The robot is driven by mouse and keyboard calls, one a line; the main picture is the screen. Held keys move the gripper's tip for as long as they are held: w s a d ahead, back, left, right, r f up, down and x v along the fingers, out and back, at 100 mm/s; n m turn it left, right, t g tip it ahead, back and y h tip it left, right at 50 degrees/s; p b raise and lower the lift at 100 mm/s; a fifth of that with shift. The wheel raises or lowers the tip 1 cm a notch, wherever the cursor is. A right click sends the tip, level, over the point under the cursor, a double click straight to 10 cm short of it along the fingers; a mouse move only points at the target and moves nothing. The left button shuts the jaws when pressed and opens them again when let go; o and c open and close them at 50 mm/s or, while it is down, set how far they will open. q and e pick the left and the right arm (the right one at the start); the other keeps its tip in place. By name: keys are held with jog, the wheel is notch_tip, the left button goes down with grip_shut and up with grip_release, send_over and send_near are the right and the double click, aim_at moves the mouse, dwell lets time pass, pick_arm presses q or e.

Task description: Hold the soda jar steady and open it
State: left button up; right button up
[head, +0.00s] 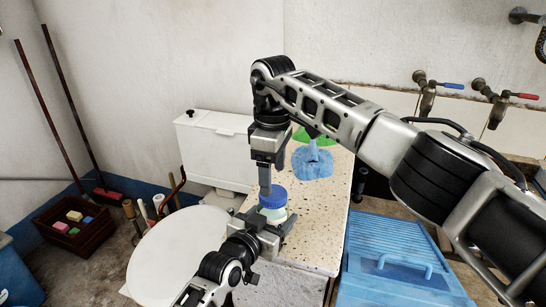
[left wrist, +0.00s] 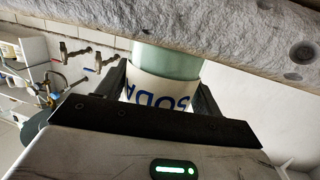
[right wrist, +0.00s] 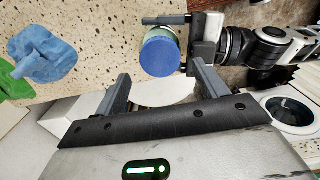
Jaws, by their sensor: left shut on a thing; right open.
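The soda jar (head: 276,214) is pale with a blue lid (head: 274,196) and stands upright near the edge of the speckled stone slab (head: 320,225). My left gripper (head: 266,219) is shut around the jar's body below the lid. In the left wrist view, the jar's white label (left wrist: 160,92) with blue SODA letters shows between the fingers. My right gripper (head: 266,190) points down just above the lid. In the right wrist view, its fingers (right wrist: 160,80) are open and empty, and the round blue lid (right wrist: 160,57) lies beyond the fingertips. The lid sits on the jar.
A blue cloth (head: 311,162) and a green one (head: 302,134) lie farther back on the slab. A blue ribbed board (head: 395,255) is at the right. A white tank (head: 215,150) and a white round top (head: 175,255) are at the left. Taps (head: 427,95) jut from the wall.

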aim_at(273, 193)
jog(key=shift+f, duration=2.2)
jog(key=shift+c, duration=0.3)
jog(key=c, duration=0.9)
jog(key=shift+c, duration=0.2)
